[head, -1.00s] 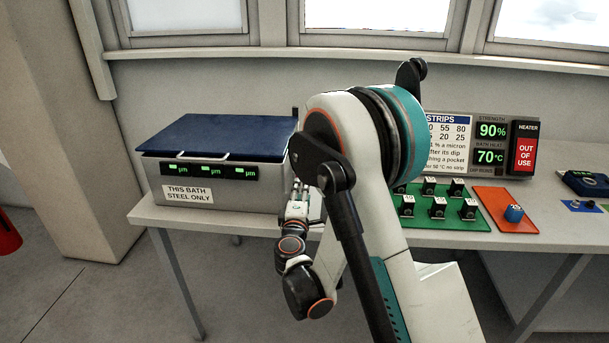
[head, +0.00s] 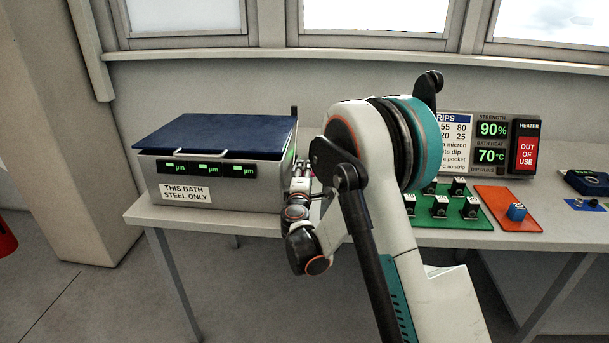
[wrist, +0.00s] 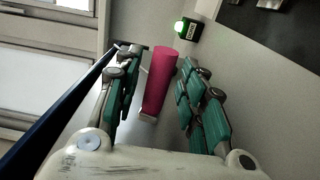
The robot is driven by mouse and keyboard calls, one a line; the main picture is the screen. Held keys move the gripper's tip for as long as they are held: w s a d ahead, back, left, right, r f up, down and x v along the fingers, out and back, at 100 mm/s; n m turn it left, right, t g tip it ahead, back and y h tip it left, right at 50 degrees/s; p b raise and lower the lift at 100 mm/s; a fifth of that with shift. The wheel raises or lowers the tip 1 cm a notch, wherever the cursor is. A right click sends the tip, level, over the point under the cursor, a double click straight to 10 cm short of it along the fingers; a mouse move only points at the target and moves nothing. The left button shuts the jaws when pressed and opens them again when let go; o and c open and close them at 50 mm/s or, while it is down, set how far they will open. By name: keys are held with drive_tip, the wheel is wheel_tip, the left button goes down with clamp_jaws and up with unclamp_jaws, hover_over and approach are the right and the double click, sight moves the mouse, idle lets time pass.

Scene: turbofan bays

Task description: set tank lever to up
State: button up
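The tank is a grey steel bath (head: 255,195) with a dark blue lid (head: 220,133), standing at the left end of the bench. In the wrist view a red-pink cylindrical handle (wrist: 159,80), which looks like the tank lever, stands out by the tank's grey side wall. My gripper (head: 301,172) is at the right side of the tank in the head view, its tips partly hidden. In the wrist view my gripper (wrist: 163,75) is open, with teal-padded fingers either side of the handle and gaps showing on both sides. The lever is hidden in the head view.
A small green-lit indicator (wrist: 186,30) with a label is on the wall beyond the fingers. The lid's dark blue edge (wrist: 60,108) runs close past the left finger. A green board with switches (head: 455,212) and an orange plate (head: 507,210) lie to the right.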

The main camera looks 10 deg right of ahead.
clamp_jaws()
drive_tip(key=shift+r, duration=0.15)
drive_tip(key=r+p, duration=0.1)
drive_tip(key=r+g+p, duration=0.1)
drive_tip(key=p, duration=0.1)
drive_tip(key=shift+w+d+r+g+y, duration=0.1)
drive_tip(key=shift+w+r+g+y, duration=0.05)
drive_tip(key=shift+w+g+y, duration=0.15)
drive_tip(key=w+d+r+g+y+p, duration=0.3)
drive_tip(key=w+r+g+p, duration=0.6)
drive_tip(key=p, duration=0.6)
drive_tip(key=shift+w+d+g, duration=0.3)
drive_tip(key=shift+w+g, duration=0.3)
drive_tip(key=shift+w, duration=0.4)
drive_tip(key=shift+r, duration=0.2)
drive_tip(key=shift+o, duration=0.6)
unclamp_jaws()
drive_tip(key=shift+w+f, duration=0.1)
